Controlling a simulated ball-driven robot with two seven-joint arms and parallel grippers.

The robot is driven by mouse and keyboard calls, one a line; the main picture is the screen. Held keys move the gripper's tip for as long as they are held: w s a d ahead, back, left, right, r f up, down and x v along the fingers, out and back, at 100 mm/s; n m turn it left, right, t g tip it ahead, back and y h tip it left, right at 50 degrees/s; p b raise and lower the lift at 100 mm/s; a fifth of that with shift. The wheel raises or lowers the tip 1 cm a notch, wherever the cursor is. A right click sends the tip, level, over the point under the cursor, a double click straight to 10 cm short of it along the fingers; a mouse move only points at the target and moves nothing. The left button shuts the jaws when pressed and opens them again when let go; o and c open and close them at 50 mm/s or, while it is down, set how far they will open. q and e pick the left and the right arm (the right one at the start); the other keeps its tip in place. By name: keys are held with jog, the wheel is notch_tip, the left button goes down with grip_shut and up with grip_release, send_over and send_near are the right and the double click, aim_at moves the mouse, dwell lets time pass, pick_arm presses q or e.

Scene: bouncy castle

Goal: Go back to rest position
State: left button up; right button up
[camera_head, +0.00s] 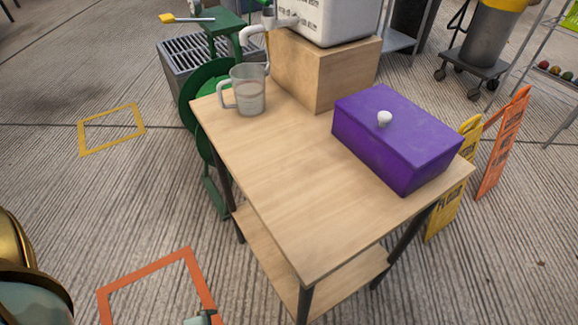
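The wooden table (290,205) stands in the middle with a lower shelf. A clear measuring jug (248,92) stands upright at its far left corner, under a pale curved spout (254,33). A purple box (395,137) with a white knob (384,119) sits shut on the right side of the table. No gripper touches the jug or the box.
A wooden block (325,72) carries a white container (335,18) at the table's back. A green reel stand (195,88) is behind left. Yellow (452,195) and orange (503,143) signs stand at right. The near tabletop is clear. Floor frames lie left.

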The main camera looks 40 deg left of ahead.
pick_arm(q)
jog(key=s+r+n+g+p, duration=0.1)
jog(key=s+r+p, duration=1)
jog(key=p, duration=1.1)
jog(key=s+d+r+n+g+h+p, duration=0.1)
jog(key=s+r+n+p, duration=0.2)
jog(key=s+r+p, duration=0.9)
notch_tip(320, 180, up, 5)
jog(key=p, duration=1.1)
jog(key=shift+s+n, duration=0.2)
jog(key=shift+n, duration=0.1)
pick_arm(e)
jog(key=s+a+r+m+y, duration=0.1)
jog(key=s+r+m, duration=0.3)
jog(key=s+r, duration=1.3)
notch_tip(320, 180, up, 4)
jog(key=shift+a+y, duration=0.2)
jog(key=shift+y, duration=0.4)
pick_arm(q)
jog(key=shift+r, duration=0.1)
